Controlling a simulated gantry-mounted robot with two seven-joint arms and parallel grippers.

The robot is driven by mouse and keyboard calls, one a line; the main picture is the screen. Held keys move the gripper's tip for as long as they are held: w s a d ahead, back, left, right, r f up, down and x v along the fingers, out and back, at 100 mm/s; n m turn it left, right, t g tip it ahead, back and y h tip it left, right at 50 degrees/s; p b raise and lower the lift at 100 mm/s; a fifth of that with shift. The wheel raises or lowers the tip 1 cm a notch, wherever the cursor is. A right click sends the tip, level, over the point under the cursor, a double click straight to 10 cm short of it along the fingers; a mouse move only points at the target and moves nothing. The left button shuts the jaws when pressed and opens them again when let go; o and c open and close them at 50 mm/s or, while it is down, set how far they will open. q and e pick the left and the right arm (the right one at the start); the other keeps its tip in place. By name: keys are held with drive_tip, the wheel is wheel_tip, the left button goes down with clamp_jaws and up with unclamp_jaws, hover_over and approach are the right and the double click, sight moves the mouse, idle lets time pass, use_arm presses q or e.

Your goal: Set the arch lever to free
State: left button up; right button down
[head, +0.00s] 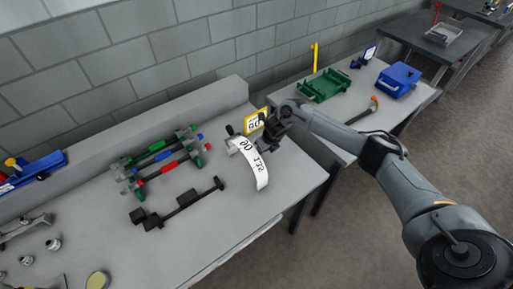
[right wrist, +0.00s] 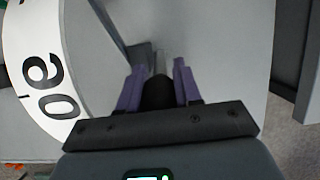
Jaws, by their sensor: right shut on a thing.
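The arch lever's white curved scale (head: 262,174) stands at the right end of the near table, with printed numbers that read upside down. Part of the scale, with a "90"-like mark, also shows at left in the right wrist view (right wrist: 45,70). My right gripper (head: 268,132) is at the upper end of the scale. In the right wrist view its purple fingers (right wrist: 158,88) are shut on the lever's dark knob (right wrist: 158,94). A dark bar (right wrist: 107,22) runs near the fingers. The lever's exact angle is hard to tell. My left gripper is out of view.
A yellow-framed sign (head: 255,120) stands just behind the scale. Crimper-like tools with coloured grips (head: 160,157) and a black tool (head: 178,207) lie to the left. A second table holds a green crate (head: 324,86), a blue box (head: 398,80) and a hammer (head: 364,113).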

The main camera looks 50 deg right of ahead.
idle(0.3)
drive_tip(key=c, duration=1.2)
unclamp_jaws()
drive_tip(key=o, duration=0.4)
drive_tip(key=shift+w, duration=0.15)
drive_tip(key=shift+s+r, duration=0.2)
drive_tip(key=shift+r, duration=0.35)
drive_tip(key=p+v, duration=0.1)
drive_tip(key=v, duration=0.8)
drive_tip(key=shift+s+r, duration=0.15)
drive_tip(key=shift+r, duration=0.15)
